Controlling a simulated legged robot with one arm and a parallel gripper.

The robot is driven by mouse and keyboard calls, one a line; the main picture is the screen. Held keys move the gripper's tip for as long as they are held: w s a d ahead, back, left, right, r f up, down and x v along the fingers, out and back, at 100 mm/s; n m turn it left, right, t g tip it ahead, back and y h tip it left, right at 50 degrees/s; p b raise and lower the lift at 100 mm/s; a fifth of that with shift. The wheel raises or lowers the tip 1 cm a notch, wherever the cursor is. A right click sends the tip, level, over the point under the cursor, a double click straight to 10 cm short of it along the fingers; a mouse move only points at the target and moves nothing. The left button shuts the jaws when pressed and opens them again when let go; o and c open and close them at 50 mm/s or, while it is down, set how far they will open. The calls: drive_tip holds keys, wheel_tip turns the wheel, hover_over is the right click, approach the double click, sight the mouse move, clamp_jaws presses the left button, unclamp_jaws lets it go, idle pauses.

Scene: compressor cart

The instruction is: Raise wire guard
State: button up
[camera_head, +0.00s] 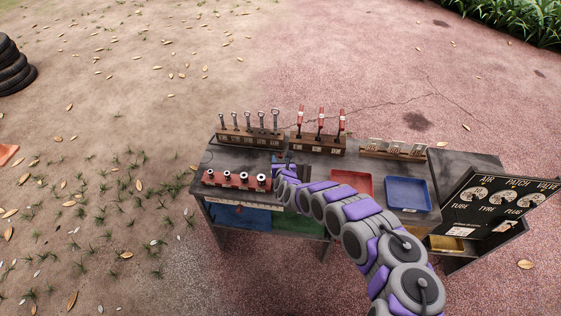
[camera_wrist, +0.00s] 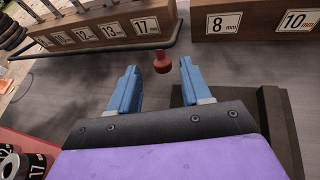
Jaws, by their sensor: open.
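A thin dark wire guard (camera_wrist: 95,53) runs low across the front of the left wooden rack in the wrist view and bends back at its right end. A small red knob (camera_wrist: 162,62) shows right by the bar; whether it is fixed to the bar I cannot tell. My gripper (camera_wrist: 158,78) is open, its two blue fingers either side of the knob's line. The knob is just beyond the fingertips, with nothing held. In the head view my gripper (camera_head: 284,162) is over the table behind the red socket holder, and my arm hides part of the tabletop.
The wrench rack (camera_head: 250,136) and a rack of red-handled tools (camera_head: 318,145) stand at the table's back. A red socket holder (camera_head: 236,180) is at front left. A red tray (camera_head: 352,182) and blue tray (camera_head: 408,194) lie right. A dark frame (camera_wrist: 283,130) is close right of my gripper.

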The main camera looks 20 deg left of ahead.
drive_tip(key=shift+w+a+f, duration=0.1)
drive_tip(key=shift+w, duration=0.35)
clamp_jaws()
idle(0.3)
